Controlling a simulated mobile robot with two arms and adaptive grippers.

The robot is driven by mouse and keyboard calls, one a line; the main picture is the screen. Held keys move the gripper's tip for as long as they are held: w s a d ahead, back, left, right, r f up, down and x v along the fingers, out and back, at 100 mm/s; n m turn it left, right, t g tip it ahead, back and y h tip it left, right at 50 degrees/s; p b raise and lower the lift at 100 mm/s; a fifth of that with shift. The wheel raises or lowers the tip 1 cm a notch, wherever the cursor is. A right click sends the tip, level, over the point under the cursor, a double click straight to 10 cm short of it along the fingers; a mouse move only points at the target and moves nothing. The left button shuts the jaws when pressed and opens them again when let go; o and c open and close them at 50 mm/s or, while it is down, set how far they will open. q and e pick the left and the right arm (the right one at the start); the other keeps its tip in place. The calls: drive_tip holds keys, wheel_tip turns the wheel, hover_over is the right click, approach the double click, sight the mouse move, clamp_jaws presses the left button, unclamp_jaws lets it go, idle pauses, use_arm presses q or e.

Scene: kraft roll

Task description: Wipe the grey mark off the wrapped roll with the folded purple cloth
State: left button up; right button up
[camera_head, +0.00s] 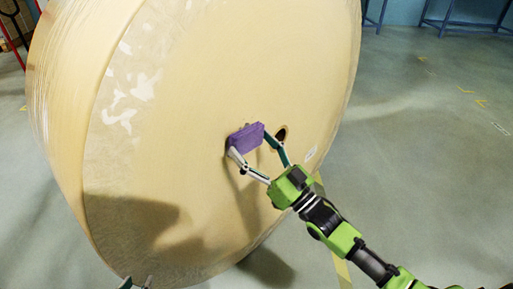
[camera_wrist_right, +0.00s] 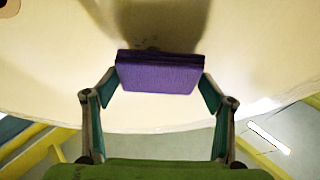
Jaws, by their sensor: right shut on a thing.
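The wrapped roll (camera_head: 200,90) is a huge cream cylinder in clear film, its round end face towards me. My right gripper (camera_head: 258,152) is shut on the folded purple cloth (camera_head: 246,138) and holds it at the face, left of the core hole. The cloth also shows in the right wrist view (camera_wrist_right: 158,75), between the two fingers. It looks close to the face; I cannot tell if it touches. Small dark smudges, perhaps the grey mark (camera_wrist_right: 152,45), show just beyond the cloth's edge. My left gripper (camera_head: 136,283) shows only its tips at the bottom edge, apart, with nothing seen between them.
The dark core hole (camera_head: 281,136) and a small white label (camera_head: 310,153) are right of the cloth. Yellow floor tape (camera_head: 340,268) runs below my right arm. Blue metal frames (camera_head: 465,22) stand far back. The grey floor at right is clear.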

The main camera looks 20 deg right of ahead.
use_arm(q)
drive_tip(key=shift+s+f, duration=0.2)
drive_tip(key=shift+s, duration=0.05)
idle(0.3)
drive_tip(key=shift+w+d+r, duration=0.1)
drive_tip(key=shift+w+r, duration=0.05)
use_arm(e)
drive_tip(key=shift+w+a, duration=0.15)
drive_tip(key=shift+w, duration=0.15)
drive_tip(key=shift+w+a, duration=0.25)
drive_tip(key=shift+w, duration=0.15)
use_arm(q)
drive_tip(key=shift+w+d+r+t, duration=0.2)
drive_tip(key=shift+w+r+t, duration=0.3)
drive_tip(key=shift+w+r, duration=0.15)
use_arm(e)
drive_tip(key=shift+w+a, duration=0.1)
drive_tip(key=shift+w, duration=0.05)
drive_tip(key=shift+w, duration=0.1)
